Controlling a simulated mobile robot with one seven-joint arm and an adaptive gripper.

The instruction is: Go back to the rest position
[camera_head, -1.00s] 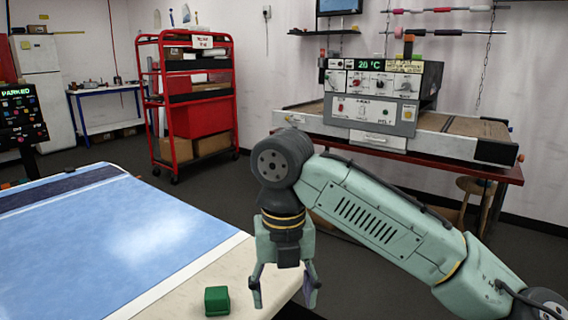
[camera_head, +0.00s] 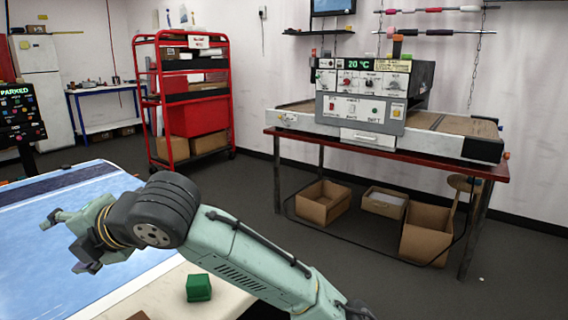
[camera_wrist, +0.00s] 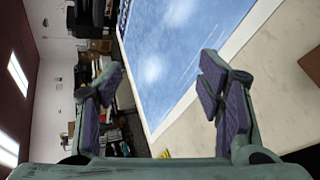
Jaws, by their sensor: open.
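My gripper (camera_head: 68,243) is at the left in the head view, held above the blue-topped table and pointing left. Its two fingers are spread apart with nothing between them. In the wrist view the fingers (camera_wrist: 165,95) stand wide apart, and the blue film surface (camera_wrist: 180,50) shows beyond them. My arm reaches in from the lower right of the head view and covers part of the table.
A green block (camera_head: 199,288) sits on the pale table edge. A red shelf cart (camera_head: 172,110) stands behind. A dryer machine (camera_head: 360,100) is on a red bench at right, with cardboard boxes (camera_head: 322,203) below. The floor between is clear.

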